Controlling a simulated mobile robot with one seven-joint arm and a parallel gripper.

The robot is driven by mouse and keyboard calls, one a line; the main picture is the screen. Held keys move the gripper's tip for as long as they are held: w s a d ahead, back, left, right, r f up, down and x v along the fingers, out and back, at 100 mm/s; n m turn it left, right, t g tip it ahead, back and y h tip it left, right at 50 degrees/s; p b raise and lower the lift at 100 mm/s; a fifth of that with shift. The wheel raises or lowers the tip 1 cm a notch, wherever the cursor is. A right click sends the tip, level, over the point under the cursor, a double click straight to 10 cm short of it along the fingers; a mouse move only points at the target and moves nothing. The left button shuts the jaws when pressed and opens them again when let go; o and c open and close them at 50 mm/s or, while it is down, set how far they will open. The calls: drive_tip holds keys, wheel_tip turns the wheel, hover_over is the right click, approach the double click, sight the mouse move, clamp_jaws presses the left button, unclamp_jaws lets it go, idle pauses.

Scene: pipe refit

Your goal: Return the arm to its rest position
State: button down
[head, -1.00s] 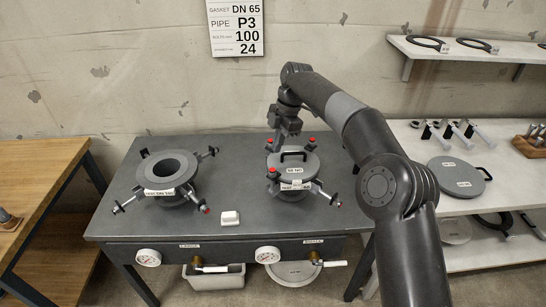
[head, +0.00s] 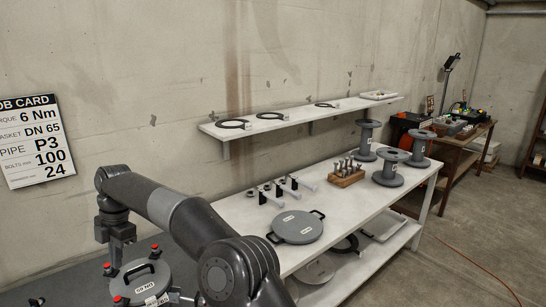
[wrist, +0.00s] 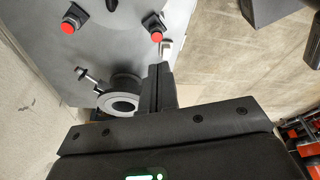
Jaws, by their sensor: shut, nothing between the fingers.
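My arm reaches up from the bottom of the head view and bends over to the left. My gripper (head: 116,243) hangs above the test bench (head: 60,280) at lower left, over a lidded flange (head: 140,278) with red-tipped clamps. In the wrist view my gripper's fingers (wrist: 159,85) are together with nothing between them. Beyond them lie the grey bench top (wrist: 120,50), an open flange ring (wrist: 120,103) and two red knobs (wrist: 156,36). The fingers appear apart from these things.
A white table (head: 340,205) stands to the right with a round grey lid (head: 297,227), several T-handled tools, a wooden block of bolts (head: 346,174) and grey spools (head: 391,167). A wall shelf (head: 300,118) holds black gaskets. Open floor (head: 470,250) lies at the right.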

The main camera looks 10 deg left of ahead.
drive_tip(key=d+r+m+t, duration=0.2)
drive_tip(key=d+r+m, duration=0.3)
drive_tip(key=d, duration=0.6)
drive_tip(key=d+r+m+t, duration=0.1)
drive_tip(key=d+r+m, duration=0.4)
drive_tip(key=d, duration=0.6)
drive_tip(key=d+r+m+t, duration=0.2)
drive_tip(key=d+r+m, duration=0.3)
drive_tip(key=d, duration=0.6)
drive_tip(key=s+d+f+m+t+h, duration=0.1)
drive_tip(key=s+d+m, duration=0.25)
drive_tip(key=d, duration=0.45)
drive_tip(key=s+d+m+t, duration=0.1)
drive_tip(key=s+d+m, duration=0.25)
drive_tip(key=d, duration=0.45)
drive_tip(key=s+d+f+m+t, duration=0.1)
drive_tip(key=s+d+f+m, duration=0.6)
drive_tip(key=s+d+m, duration=0.2)
drive_tip(key=s+d, duration=0.2)
drive_tip(key=d, duration=0.1)
drive_tip(key=shift+s+f+m, duration=0.15)
drive_tip(key=shift+f+m, duration=0.05)
drive_tip(key=shift+m, duration=0.2)
drive_tip(key=c, duration=2.2)
unclamp_jaws()
